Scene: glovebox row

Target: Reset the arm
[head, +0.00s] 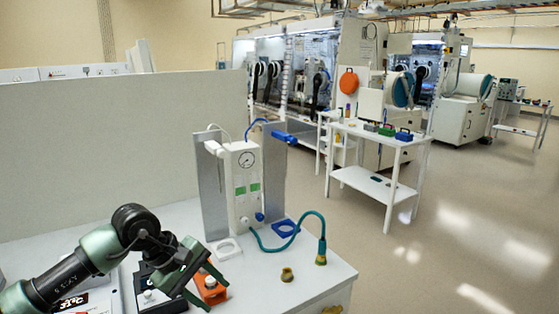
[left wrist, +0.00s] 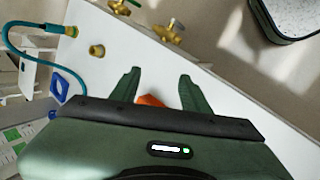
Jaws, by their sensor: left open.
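My left arm (head: 75,268) comes in from the left, over the white bench. My left gripper (head: 208,284) is green, tilted downward and open. In the left wrist view its two fingers (left wrist: 159,76) stand apart with no object held between their tips. An orange block (head: 212,294) with a white knob sits on the bench by the fingers. In the left wrist view part of the orange block (left wrist: 150,100) shows between the finger bases, and the gripper body hides the rest. I cannot tell whether they touch. My right gripper is not in view.
A gauge panel (head: 241,190) with grey side plates stands behind the gripper. A teal hose (head: 300,215) arches beside it, near a brass fitting (head: 287,274). A blue ring (head: 284,228) lies on the bench. A white cart (head: 372,150) stands beyond; open floor lies right.

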